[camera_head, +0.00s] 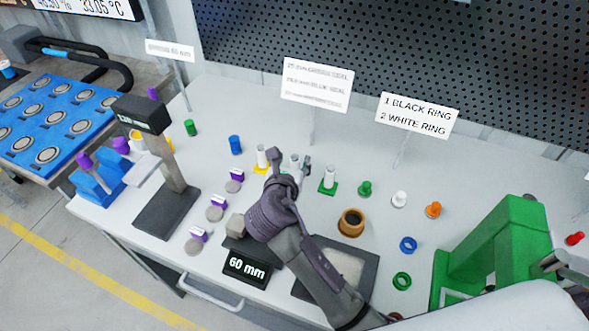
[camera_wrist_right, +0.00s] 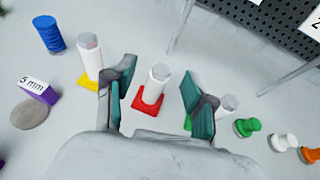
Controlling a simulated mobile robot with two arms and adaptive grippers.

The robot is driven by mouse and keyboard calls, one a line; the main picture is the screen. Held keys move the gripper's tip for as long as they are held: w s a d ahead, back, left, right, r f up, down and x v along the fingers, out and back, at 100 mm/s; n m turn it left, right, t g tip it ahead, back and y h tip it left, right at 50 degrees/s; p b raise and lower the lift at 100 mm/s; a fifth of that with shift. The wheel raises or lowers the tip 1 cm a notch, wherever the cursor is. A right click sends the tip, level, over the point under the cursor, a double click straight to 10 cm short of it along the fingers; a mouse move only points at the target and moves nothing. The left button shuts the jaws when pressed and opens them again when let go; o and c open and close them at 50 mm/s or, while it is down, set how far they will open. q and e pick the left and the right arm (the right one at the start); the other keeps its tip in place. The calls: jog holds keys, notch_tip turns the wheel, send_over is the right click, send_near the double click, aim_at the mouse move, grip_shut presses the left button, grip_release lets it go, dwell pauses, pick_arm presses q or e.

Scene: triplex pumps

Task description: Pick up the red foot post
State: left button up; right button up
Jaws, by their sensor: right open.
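The red foot post is a white upright post (camera_wrist_right: 157,84) on a square red foot, seen in the right wrist view between my open fingers. In the head view its white top (camera_head: 294,160) shows just beyond my right gripper (camera_head: 291,165), which hides its foot. My right gripper also shows in the wrist view (camera_wrist_right: 157,88), its two teal-padded fingers apart on either side of the post, with no clear contact. My left gripper is not in view.
A yellow foot post (camera_wrist_right: 89,58) stands close on the left and a green foot post (camera_head: 329,179) close on the right. A blue cylinder (camera_head: 235,145) and a 60 mm sign (camera_head: 247,267) are nearby. A green press (camera_head: 500,245) stands at the right.

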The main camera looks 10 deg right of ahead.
aim_at(294, 159)
jog(key=x, duration=0.3)
jog(key=shift+d, duration=0.1)
jog(key=shift+s, duration=0.1)
grip_shut()
